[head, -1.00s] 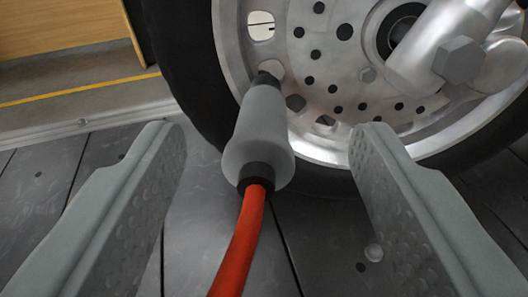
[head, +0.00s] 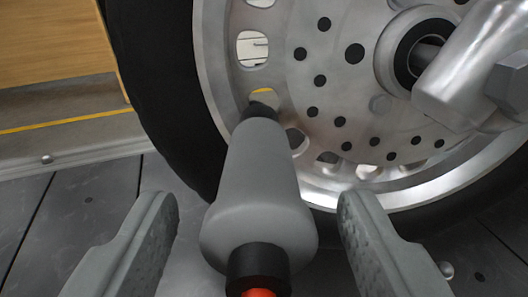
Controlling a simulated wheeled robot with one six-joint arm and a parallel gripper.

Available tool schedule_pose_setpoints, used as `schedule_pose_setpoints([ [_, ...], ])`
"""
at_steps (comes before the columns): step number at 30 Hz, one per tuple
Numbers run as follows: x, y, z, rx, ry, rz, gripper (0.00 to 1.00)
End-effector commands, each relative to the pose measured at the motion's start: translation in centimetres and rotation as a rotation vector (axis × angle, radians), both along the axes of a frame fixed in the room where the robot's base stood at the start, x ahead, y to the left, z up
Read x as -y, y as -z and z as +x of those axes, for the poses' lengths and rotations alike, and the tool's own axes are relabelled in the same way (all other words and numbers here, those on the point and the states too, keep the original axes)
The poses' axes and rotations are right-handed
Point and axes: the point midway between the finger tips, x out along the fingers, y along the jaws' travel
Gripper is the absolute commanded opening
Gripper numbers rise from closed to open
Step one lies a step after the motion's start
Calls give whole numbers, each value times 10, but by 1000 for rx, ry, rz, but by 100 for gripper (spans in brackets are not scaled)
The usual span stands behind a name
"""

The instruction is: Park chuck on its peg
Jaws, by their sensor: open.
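The chuck (head: 258,190) is a grey tapered body with a black collar at its near end and a red hose (head: 258,293) at the bottom edge. Its dark narrow far end reaches to the wheel rim, beside an oval hole; whether it is fixed on the valve there is hidden. My gripper (head: 257,208) is open, with one finger on each side of the chuck and a gap on both sides. No peg can be made out.
The wheel (head: 345,60) with its black tyre (head: 165,80) stands close ahead. A metal fork or axle part (head: 470,70) juts out at upper right. Dark slats (head: 95,210) lie below, and a wooden panel (head: 50,40) stands at upper left.

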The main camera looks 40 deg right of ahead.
Motion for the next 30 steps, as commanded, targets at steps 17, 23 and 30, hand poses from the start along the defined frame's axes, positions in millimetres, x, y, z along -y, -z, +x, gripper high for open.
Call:
schedule_pose_setpoints([
  [17,36,10,52,1,2,0,56],
  [23,43,10,59,3,5,-1,56],
  [30,45,10,60,4,6,-1,56],
])
